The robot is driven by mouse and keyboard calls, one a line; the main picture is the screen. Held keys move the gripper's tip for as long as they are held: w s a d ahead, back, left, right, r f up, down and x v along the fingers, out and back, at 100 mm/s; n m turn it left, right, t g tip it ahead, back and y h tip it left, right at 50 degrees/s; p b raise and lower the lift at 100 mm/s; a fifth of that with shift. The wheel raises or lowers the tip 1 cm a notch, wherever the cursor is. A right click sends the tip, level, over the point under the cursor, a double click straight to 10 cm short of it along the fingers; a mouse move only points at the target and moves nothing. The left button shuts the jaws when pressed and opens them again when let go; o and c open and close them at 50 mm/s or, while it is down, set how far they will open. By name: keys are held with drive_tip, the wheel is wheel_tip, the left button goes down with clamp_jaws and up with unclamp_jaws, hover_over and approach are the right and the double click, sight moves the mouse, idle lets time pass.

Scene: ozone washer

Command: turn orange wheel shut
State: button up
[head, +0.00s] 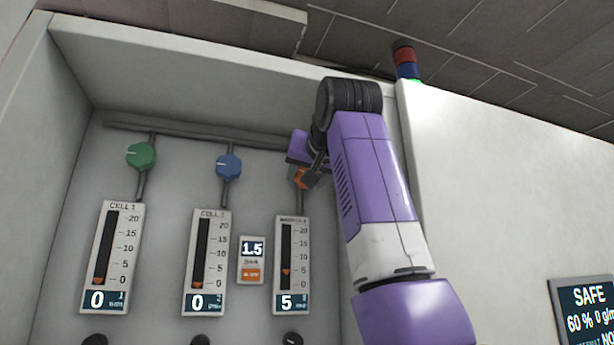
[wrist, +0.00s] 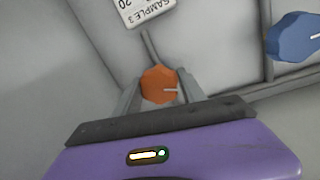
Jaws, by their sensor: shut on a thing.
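The orange wheel (head: 301,180) is the rightmost of three knobs on the panel in the head view, partly hidden by my gripper (head: 312,176). In the wrist view the orange wheel (wrist: 159,85) sits between the two fingers of my gripper (wrist: 158,92), which is shut on it. A pale pointer line on the wheel points to the right in the wrist view. The gauge under the orange wheel (head: 291,265) reads 5, with its orange marker low on the scale.
A blue wheel (head: 228,166) and a green wheel (head: 141,156) are to the left, above gauges reading 0. A small display (head: 252,248) shows 1.5. A cabinet side wall (head: 470,180) stands right of my arm. A screen (head: 588,315) reads SAFE.

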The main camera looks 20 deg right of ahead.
drive_tip(key=shift+f+n, duration=0.15)
drive_tip(key=shift+n, duration=0.9)
drive_tip(key=shift+f+n, duration=0.1)
drive_tip(key=shift+n, duration=0.95)
drive_tip(key=o, duration=1.4)
drive_tip(key=shift+c, duration=0.2)
drive_tip(key=shift+r, duration=0.15)
drive_tip(key=s+b, duration=0.3)
drive_tip(key=s, duration=0.4)
drive_tip(key=shift+s+a+b, duration=0.35)
drive_tip(key=shift+s+a, duration=0.05)
